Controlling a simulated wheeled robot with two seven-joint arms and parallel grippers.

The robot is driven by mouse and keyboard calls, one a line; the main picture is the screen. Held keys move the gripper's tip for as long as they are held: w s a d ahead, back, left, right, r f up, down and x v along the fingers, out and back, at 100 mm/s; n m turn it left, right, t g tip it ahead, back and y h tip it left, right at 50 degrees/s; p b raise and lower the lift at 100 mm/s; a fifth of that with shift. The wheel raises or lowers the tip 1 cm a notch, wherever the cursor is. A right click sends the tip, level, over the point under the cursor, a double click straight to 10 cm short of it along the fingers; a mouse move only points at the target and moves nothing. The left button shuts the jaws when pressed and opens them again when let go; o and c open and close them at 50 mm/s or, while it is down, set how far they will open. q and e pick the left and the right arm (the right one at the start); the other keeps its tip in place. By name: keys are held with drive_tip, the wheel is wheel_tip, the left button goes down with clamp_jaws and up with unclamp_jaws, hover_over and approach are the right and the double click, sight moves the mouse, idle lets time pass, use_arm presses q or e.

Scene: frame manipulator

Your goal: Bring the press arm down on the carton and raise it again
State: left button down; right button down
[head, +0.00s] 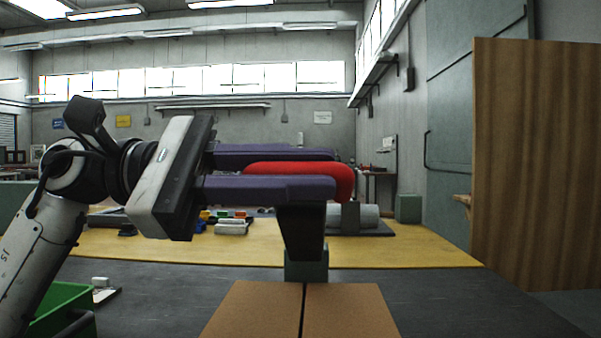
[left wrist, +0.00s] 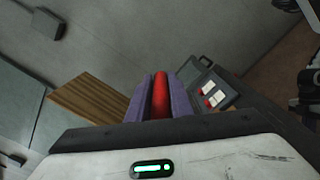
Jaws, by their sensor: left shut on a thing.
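The carton (head: 252,310) is brown with a dark seam down its middle, at the bottom centre of the head view. Above its far edge stands a dark tapered post (head: 301,232) on a grey-green block (head: 306,268), which look like parts of the press. A thick red bar (head: 345,180), apparently the press arm's handle, lies level above the carton's far side. My left gripper (head: 300,172) comes in from the left, its purple fingers shut on the red bar. The left wrist view shows the red bar (left wrist: 160,95) between both fingers. The carton is not visible there. My right gripper is out of view.
A green bin (head: 62,303) stands at lower left. A yellow work surface (head: 420,250) with small coloured parts (head: 232,222) and a grey cylinder (head: 368,215) lies behind. A tall wooden panel (head: 537,165) stands at right. The dark table right of the carton is clear.

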use_arm(q)
drive_tip(key=c, duration=1.6)
unclamp_jaws()
drive_tip(key=shift+c, duration=0.2)
drive_tip(key=a+p, duration=0.1)
drive_tip(key=a, duration=0.9)
drive_tip(key=shift+a, duration=0.2)
